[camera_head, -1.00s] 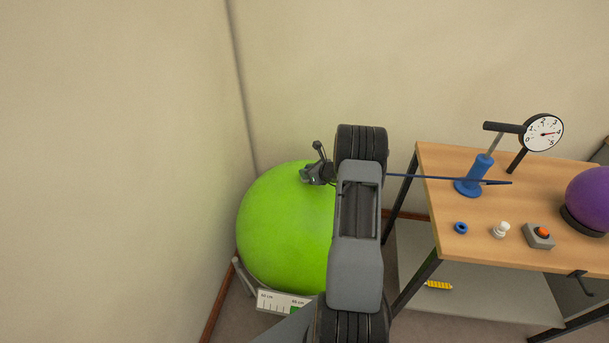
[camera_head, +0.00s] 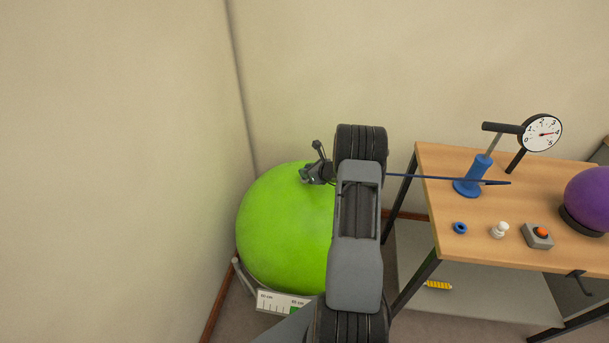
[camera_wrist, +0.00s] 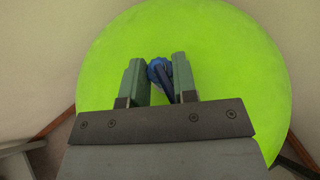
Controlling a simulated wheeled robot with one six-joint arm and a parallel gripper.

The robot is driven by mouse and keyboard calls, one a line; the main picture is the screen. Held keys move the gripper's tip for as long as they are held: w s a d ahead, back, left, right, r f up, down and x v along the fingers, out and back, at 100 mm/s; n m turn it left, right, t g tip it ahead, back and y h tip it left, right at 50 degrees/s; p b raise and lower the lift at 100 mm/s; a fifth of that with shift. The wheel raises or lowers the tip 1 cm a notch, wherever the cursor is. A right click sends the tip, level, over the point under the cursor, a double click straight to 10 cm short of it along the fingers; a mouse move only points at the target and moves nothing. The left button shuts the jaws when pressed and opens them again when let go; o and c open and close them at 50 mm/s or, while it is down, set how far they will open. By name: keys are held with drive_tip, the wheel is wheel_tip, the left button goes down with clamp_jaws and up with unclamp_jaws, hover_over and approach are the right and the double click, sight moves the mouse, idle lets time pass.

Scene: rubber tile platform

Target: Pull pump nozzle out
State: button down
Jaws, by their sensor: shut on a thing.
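A large green ball (camera_head: 280,235) stands in the corner; it also fills much of the wrist view (camera_wrist: 235,60). In the wrist view a blue pump nozzle (camera_wrist: 159,68) sits between the two greenish fingers of my gripper (camera_wrist: 160,78), which is shut on it. Its tip toward the ball is hidden, so I cannot tell how deep it sits. In the head view my gripper (camera_head: 316,170) is at the top of the ball, partly behind my arm. A thin dark blue hose (camera_head: 430,177) runs right from behind my arm to the blue pump (camera_head: 477,175) on the table.
The wooden table (camera_head: 440,205) at right holds a dial gauge (camera_head: 543,132), a blue ring (camera_head: 460,228), a white plug (camera_head: 499,230), a red-button box (camera_head: 538,236) and a purple ball (camera_head: 592,198). A measuring scale (camera_head: 283,300) stands before the green ball. Walls close off left and back.

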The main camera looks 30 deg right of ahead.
drive_tip(key=shift+r, duration=0.25)
drive_tip(key=shift+r+p, duration=1.65)
drive_tip(key=shift+r, duration=0.85)
